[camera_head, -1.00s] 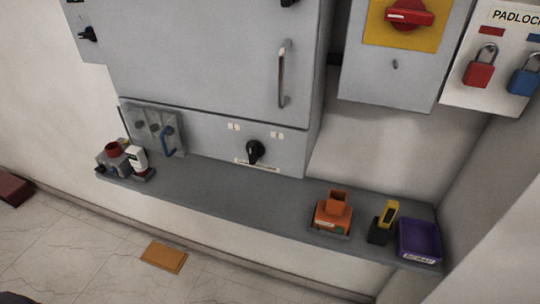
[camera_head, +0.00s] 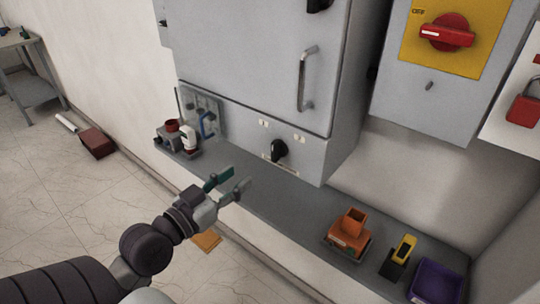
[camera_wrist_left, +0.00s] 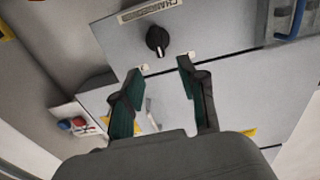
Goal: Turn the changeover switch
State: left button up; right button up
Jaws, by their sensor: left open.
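The changeover switch is a black rotary knob (camera_head: 278,151) on the lower grey panel of the cabinet, above the shelf. It also shows in the left wrist view as a black knob (camera_wrist_left: 157,40) with a pale pointer mark, beside a label plate reading "CHAN..." (camera_wrist_left: 150,11). My left gripper (camera_head: 236,184) is open and empty, in front of the shelf and to the lower left of the knob, apart from it. In the left wrist view its two green-padded fingers (camera_wrist_left: 159,75) are spread, with the knob beyond the gap between the tips. My right gripper is not in view.
The grey shelf (camera_head: 290,208) runs below the cabinet. On it stand an orange device (camera_head: 348,237), a yellow-black tool (camera_head: 401,256) and a purple bin (camera_head: 437,282). A red rotary switch (camera_head: 445,33) on yellow and a vertical door handle (camera_head: 307,78) are above.

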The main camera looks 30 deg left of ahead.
aim_at(272, 152)
pick_arm(q)
jog(key=w+p, duration=0.1)
jog(key=w, duration=0.2)
jog(key=w+p, duration=0.1)
jog(key=w, duration=0.3)
jog(key=w+d+p, duration=0.1)
jog(key=w+p, duration=0.1)
jog(key=w, duration=0.2)
jog(key=shift+r, duration=0.1)
jog(key=shift+w+d, duration=0.15)
jog(key=shift+w, duration=0.25)
grip_shut()
